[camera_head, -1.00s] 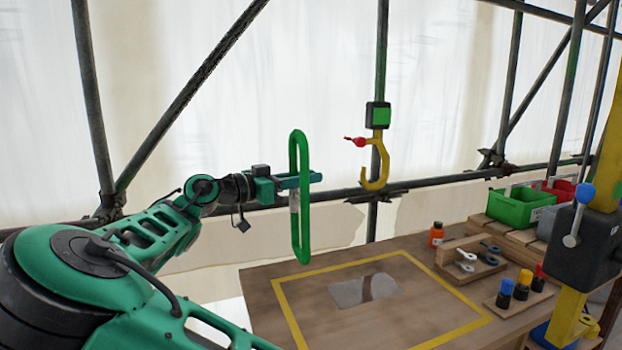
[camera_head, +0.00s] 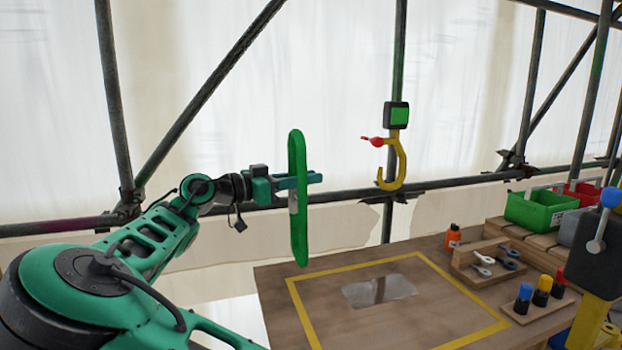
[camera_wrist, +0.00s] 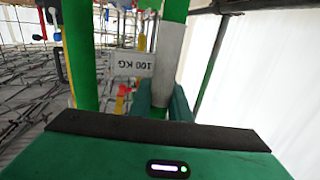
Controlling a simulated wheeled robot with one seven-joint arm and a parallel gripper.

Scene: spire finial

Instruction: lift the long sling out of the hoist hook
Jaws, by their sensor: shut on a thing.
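The long sling is a green upright loop (camera_head: 298,235) in the head view, hanging from my gripper (camera_head: 305,180). My gripper is shut on the sling, and the loop extends above and below the jaws. In the wrist view the sling's two green strands (camera_wrist: 80,60) rise close in front, one with a grey sleeve. A tag reading "100 KG" (camera_wrist: 132,65) shows between them. The yellow hoist hook (camera_head: 398,168) hangs empty to the right of the sling, clear of it. A red latch (camera_head: 374,141) sticks out on its left side.
A wooden bench (camera_head: 275,300) with a yellow-taped rectangle lies below. Shackles, an orange bottle (camera_head: 453,236), capped pots and green and red bins (camera_head: 540,208) stand at its right. Scaffold poles (camera_head: 215,75) cross behind. A control box on a yellow post stands far right.

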